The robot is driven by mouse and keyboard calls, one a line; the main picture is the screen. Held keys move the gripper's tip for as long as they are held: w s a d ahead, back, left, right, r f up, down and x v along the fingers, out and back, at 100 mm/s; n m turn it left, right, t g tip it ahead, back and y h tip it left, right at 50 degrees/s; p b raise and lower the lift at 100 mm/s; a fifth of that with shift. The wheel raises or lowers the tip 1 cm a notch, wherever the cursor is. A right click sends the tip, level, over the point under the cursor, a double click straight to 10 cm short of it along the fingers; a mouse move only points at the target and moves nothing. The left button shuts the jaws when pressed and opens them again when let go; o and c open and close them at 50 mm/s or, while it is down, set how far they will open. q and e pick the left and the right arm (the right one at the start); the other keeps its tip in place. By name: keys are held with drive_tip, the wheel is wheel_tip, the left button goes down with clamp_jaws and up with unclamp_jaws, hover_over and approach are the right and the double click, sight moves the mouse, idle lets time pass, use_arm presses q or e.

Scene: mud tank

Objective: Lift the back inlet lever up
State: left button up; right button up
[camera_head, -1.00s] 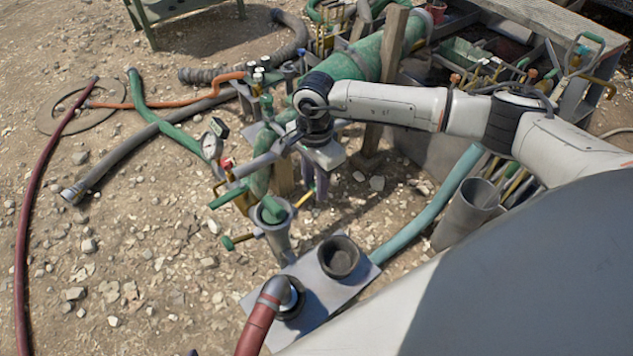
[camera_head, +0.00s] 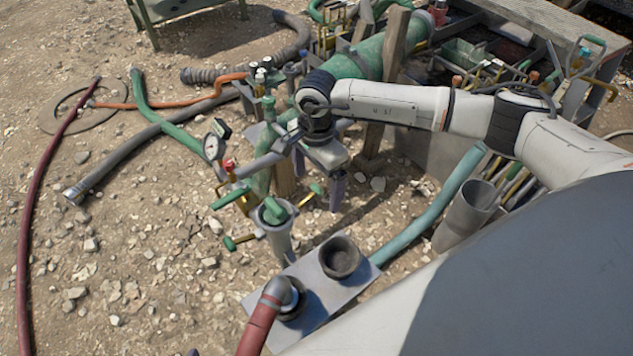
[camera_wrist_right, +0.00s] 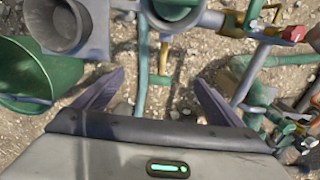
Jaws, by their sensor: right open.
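My right gripper (camera_head: 318,178) hangs fingers-down above the pipe fittings, open and empty. In the right wrist view its two purple-grey fingers (camera_wrist_right: 158,92) are spread wide. In the head view, a short lever with a green end (camera_head: 316,188) is just below the gripper. Two more green-handled levers, an upper one (camera_head: 229,198) and a lower one (camera_head: 231,243), are to the left. I cannot tell which is the back inlet lever. My left gripper is not in view.
A pressure gauge (camera_head: 212,147) and a red-topped valve (camera_head: 229,165) stand left of the gripper. A grey plate (camera_head: 316,312) with two pipe sockets is in front. A wooden post (camera_head: 398,40) and large green pipe (camera_head: 375,55) are behind.

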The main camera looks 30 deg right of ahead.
drive_tip(key=shift+r+p, duration=2.1)
drive_tip(key=shift+r, duration=1.5)
